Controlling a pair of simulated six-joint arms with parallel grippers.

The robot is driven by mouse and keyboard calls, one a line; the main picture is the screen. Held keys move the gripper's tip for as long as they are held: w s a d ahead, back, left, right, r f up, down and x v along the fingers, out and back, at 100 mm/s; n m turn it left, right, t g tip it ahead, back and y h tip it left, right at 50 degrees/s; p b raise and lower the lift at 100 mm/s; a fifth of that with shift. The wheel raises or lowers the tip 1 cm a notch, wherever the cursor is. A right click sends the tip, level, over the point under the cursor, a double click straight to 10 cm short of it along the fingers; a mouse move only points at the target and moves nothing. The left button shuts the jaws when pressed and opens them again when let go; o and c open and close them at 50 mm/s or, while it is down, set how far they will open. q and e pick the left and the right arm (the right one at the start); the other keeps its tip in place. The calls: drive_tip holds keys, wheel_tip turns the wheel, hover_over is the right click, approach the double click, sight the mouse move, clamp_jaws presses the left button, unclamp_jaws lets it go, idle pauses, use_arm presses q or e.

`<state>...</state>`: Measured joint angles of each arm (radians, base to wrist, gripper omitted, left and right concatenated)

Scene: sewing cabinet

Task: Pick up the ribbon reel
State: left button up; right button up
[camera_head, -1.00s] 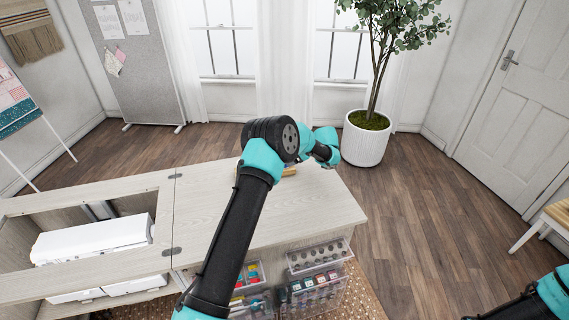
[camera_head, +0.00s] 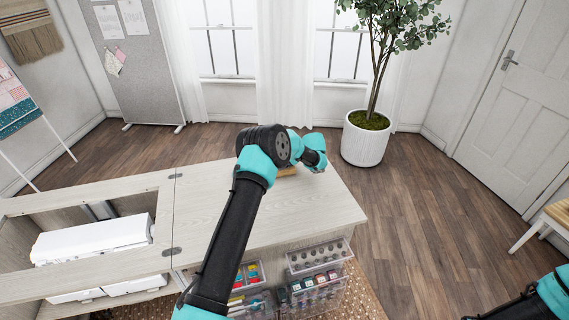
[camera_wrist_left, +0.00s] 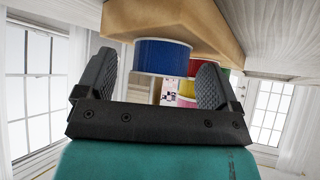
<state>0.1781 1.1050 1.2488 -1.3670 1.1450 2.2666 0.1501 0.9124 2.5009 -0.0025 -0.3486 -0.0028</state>
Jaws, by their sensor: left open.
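In the left wrist view, which looks upside down, a blue reel (camera_wrist_left: 161,57) stands on a wooden block (camera_wrist_left: 175,22). My left gripper (camera_wrist_left: 156,68) is open, with its two dark fingers on either side of the blue reel's front and nothing clamped. A red reel (camera_wrist_left: 198,66) is behind it, partly hidden by one finger. A yellow reel (camera_wrist_left: 184,88) shows farther back. Which reel the task means I cannot tell. In the head view my left arm hides the reels and the gripper's fingers; only a strip of the block (camera_head: 288,172) shows.
The block sits on the pale cabinet top (camera_head: 215,205), which is otherwise clear. Clear drawers (camera_head: 318,255) with bottles and spools stick out at its front. A white sewing machine (camera_head: 92,240) lies in the opening at left. A potted tree (camera_head: 366,140) stands beyond.

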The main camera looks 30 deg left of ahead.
use_arm(q)
drive_tip(key=shift+c, duration=0.5)
drive_tip(key=c, duration=0.9)
